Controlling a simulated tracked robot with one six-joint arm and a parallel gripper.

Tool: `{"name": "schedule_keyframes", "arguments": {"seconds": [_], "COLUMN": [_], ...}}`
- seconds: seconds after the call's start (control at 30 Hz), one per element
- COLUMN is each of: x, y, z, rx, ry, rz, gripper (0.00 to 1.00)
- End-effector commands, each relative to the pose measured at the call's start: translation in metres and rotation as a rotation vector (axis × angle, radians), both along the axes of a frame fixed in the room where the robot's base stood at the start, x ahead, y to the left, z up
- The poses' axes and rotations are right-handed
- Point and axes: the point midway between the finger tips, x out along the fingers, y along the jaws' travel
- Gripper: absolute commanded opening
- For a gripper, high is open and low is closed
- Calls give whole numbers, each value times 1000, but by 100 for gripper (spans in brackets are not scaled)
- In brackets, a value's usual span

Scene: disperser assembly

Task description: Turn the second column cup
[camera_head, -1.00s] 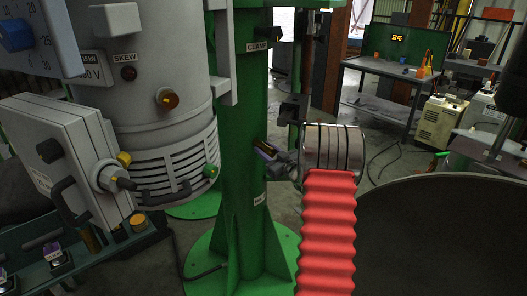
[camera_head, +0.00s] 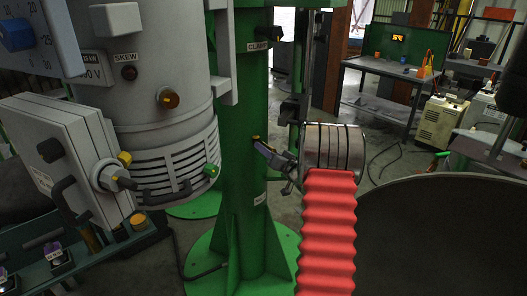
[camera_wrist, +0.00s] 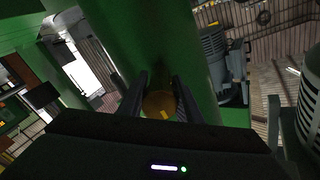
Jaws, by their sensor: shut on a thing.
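The column cup is a round, brownish-yellow piece (camera_wrist: 158,103) on the green column, seen in the wrist view between my two dark fingers. My gripper (camera_wrist: 160,84) is shut on it, with one finger on each side. Only a small yellow bit shows at the fingertips there. The cup is mostly hidden in that view.
A grey motor housing (camera_head: 165,150) and a grey control box (camera_head: 70,155) stand left of the column. A large dark round vessel (camera_head: 445,225) fills the lower right. A green workbench (camera_head: 380,95) stands further back.

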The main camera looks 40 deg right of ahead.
Motion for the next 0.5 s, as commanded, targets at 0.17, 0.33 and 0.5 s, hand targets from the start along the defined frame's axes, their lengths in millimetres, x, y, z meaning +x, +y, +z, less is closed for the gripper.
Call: {"name": "schedule_keyframes", "arguments": {"seconds": [0.17,0.33,0.5], "x": [-3,-3,-3], "y": [-1,-1,-1], "z": [-8,-8,-8], "rx": [23,23,23], "ry": [11,11,11], "rz": [-5,-5,-5], "gripper": [9,9,35]}}
